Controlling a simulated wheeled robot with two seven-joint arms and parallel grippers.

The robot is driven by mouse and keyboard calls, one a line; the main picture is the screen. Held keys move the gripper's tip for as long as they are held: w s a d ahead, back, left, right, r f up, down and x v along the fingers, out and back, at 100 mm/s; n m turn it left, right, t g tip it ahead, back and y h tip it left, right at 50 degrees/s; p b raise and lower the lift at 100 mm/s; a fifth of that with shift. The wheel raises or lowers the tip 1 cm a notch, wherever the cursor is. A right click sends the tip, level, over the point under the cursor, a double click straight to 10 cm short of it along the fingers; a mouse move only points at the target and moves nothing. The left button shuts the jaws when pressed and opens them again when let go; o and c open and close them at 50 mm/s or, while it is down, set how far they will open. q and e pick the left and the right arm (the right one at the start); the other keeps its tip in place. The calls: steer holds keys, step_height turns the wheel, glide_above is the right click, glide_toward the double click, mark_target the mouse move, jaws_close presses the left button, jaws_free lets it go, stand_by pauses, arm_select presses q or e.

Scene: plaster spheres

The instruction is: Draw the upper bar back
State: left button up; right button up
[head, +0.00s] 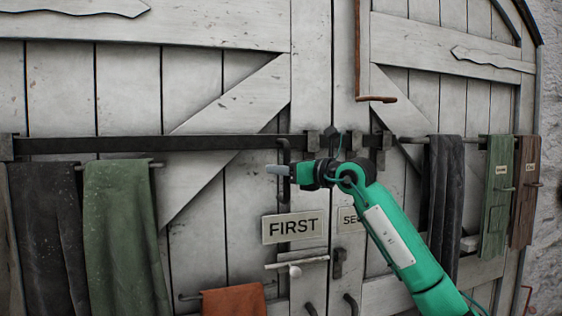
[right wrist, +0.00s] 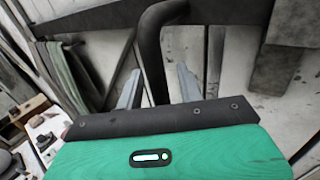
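The upper bar (head: 200,143) is a long dark bar lying level across the grey plank doors, its right end among dark brackets (head: 330,140) at the door seam. A black bent handle (head: 286,152) hangs down from it; it also shows in the right wrist view (right wrist: 152,50). My right gripper (head: 277,170) is at this handle, just below the bar. In the right wrist view its two grey fingers (right wrist: 158,88) stand apart on either side of the handle, with gaps showing. My left gripper is not in view.
A FIRST sign (head: 292,227) and a partly hidden second sign (head: 349,219) are below. A pale bolt (head: 297,262) sits under them. Dark cloth (head: 45,230), green cloth (head: 120,230) and orange cloth (head: 234,300) hang left. A rusty rod (head: 358,60) hangs above right.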

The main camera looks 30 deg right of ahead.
steer(key=shift+w+a, duration=0.1)
steer(key=shift+w, duration=0.25)
jaws_close()
steer(key=shift+a, duration=0.15)
